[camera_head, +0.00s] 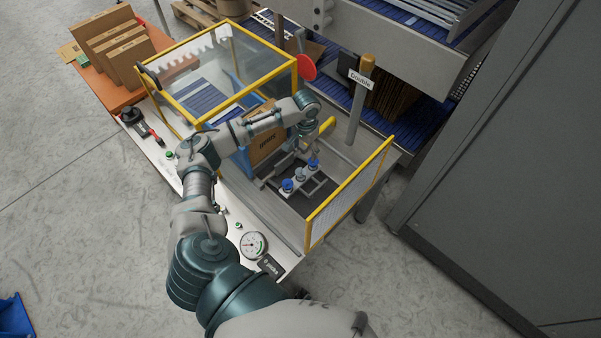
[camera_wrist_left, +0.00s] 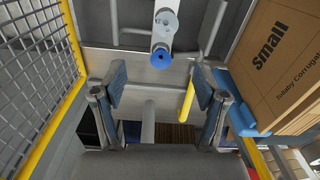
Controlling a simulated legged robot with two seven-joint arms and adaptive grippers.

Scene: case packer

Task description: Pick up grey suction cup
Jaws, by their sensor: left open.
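The grey suction cup (camera_head: 300,175) sits on a pale bar between two blue suction cups, one nearer (camera_head: 287,185) and one farther (camera_head: 313,164). In the left wrist view the grey cup (camera_wrist_left: 165,20) is near the top edge, with a blue cup (camera_wrist_left: 160,57) below it. My left gripper (camera_head: 308,143) is above the far end of the bar, inside the fenced cell. Its two fingers (camera_wrist_left: 160,86) are spread wide in the left wrist view with nothing gripped between them. The grey cup is apart from the fingers. My right gripper is out of view.
A yellow-framed mesh guard (camera_head: 347,196) stands right of the cups. A cardboard box (camera_head: 268,140) marked "small" (camera_wrist_left: 278,55) stands on the other side. A yellow handle (camera_wrist_left: 187,100) shows between the fingers. A pressure gauge (camera_head: 254,245) is at the front.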

